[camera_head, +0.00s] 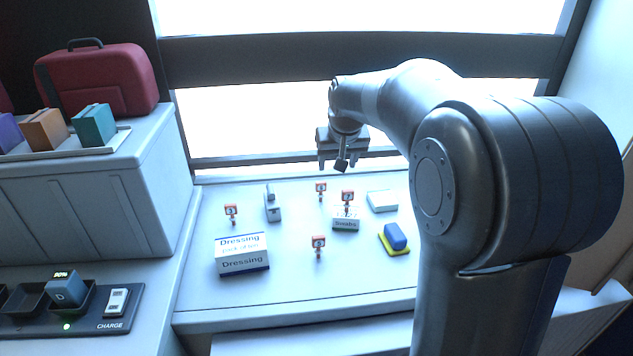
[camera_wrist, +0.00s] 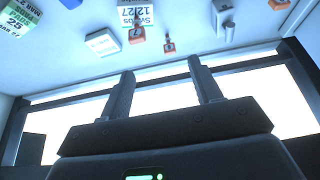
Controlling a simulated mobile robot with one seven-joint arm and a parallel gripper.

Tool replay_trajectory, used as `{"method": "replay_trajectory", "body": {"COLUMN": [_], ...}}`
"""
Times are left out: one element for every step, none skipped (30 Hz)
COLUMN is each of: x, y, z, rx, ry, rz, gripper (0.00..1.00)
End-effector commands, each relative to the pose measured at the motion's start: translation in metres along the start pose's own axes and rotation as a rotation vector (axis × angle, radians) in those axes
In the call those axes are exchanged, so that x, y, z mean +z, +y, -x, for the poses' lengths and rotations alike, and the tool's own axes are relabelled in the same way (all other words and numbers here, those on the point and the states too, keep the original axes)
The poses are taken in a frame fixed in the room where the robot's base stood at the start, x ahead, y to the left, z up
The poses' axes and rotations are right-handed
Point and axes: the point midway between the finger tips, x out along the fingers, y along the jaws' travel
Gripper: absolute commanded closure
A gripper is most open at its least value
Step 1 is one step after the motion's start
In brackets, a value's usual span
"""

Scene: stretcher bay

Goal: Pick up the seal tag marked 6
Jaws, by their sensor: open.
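Several orange-red seal tags on short stems stand on the pale counter. One (camera_head: 231,211) is at left, one (camera_head: 320,188) at the back, one (camera_head: 347,197) in front of or on the swabs box, and one (camera_head: 318,243) nearest the front. Each has a white disc with a dark mark; the numbers are too small to read surely, so I cannot tell which is 6. My gripper (camera_head: 338,166) is open and empty above the back edge of the counter, behind the tags. In the wrist view its two fingers (camera_wrist: 161,66) stand apart, with tags (camera_wrist: 168,45) beyond them.
A dressing box (camera_head: 242,254), swabs box (camera_head: 345,224), grey upright device (camera_head: 272,206), white block (camera_head: 382,201) and blue item on a yellow base (camera_head: 395,238) stand around the tags. A charging dock (camera_head: 122,324) is at left. Front counter areas are clear.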

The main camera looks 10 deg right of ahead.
Motion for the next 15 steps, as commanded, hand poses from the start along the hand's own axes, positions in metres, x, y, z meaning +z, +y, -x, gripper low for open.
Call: {"method": "replay_trajectory", "body": {"x": [-0.013,-0.021,-0.030,-0.037,-0.043,-0.051,-0.057,-0.062,-0.069,-0.073,-0.077,-0.081,-0.084,-0.086,-0.089], "y": [-0.001,-0.001,-0.001,-0.001,-0.001,-0.002,-0.002,-0.002,-0.002,-0.003,-0.003,-0.003,-0.003,-0.003,-0.003], "z": [-0.019,-0.028,-0.041,-0.050,-0.060,-0.074,-0.084,-0.094,-0.107,-0.116,-0.125,-0.135,-0.142,-0.148,-0.155], "rx": [-0.001,-0.001,-0.001,-0.002,-0.002,-0.002,-0.003,-0.003,-0.003,-0.003,-0.004,-0.004,-0.004,-0.004,-0.004], "ry": [-0.008,-0.010,-0.013,-0.014,-0.016,-0.019,-0.021,-0.022,-0.025,-0.026,-0.029,-0.030,-0.030,-0.032,-0.032], "rz": [0.001,0.002,0.003,0.003,0.004,0.004,0.005,0.006,0.006,0.007,0.007,0.008,0.008,0.008,0.009], "gripper": [0.42,0.42,0.42,0.42,0.42,0.42,0.42,0.42,0.42,0.42,0.42,0.42,0.42,0.42,0.42]}}
